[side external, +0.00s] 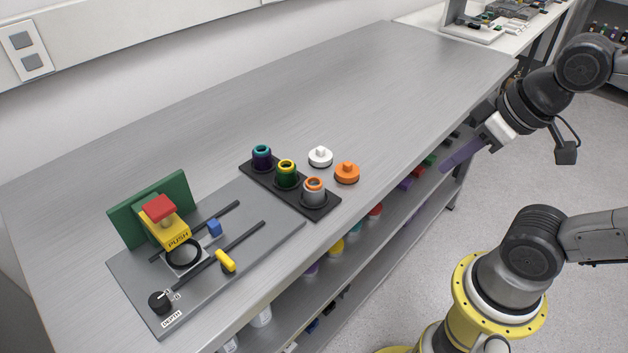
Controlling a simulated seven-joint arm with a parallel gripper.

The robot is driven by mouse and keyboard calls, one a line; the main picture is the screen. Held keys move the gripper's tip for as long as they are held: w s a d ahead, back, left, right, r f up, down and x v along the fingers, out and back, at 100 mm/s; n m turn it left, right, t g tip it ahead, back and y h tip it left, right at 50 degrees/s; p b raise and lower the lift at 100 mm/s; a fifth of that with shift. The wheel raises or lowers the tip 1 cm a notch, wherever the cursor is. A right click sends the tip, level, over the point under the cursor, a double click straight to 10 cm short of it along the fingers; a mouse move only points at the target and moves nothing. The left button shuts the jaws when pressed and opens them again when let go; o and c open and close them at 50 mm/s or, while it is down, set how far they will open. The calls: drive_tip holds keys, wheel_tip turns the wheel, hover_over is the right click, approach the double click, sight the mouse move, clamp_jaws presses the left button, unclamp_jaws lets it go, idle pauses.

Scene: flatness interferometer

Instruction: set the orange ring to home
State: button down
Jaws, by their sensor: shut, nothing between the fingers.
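A grey cup-like cylinder with an orange ring (314,184) around its top stands upright in the near-right place of a black holder (325,205). A separate orange round piece with a knob on top (346,173) lies on the bench just right of the holder. My gripper (447,166) is far to the right of both, by the bench's near edge. Its long purple fingers look shut and empty and point down to the left. They are apart from every object on the bench.
The holder also bears a purple-and-teal cylinder (262,157) and a green-and-yellow one (287,173). A white knobbed piece (320,157) lies beside it. The bench's back is clear.

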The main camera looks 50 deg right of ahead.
drive_tip(key=w+a+r+m+g, duration=0.1)
drive_tip(key=w+a+r+g, duration=0.1)
drive_tip(key=w+r, duration=0.7)
drive_tip(key=n+g, duration=0.1)
drive_tip(key=g, duration=0.3)
hover_over(318, 182)
wheel_tip(318, 182, down, 5)
drive_tip(key=shift+f, duration=0.1)
wheel_tip(318, 182, down, 14)
drive_tip(key=shift+r, duration=0.1)
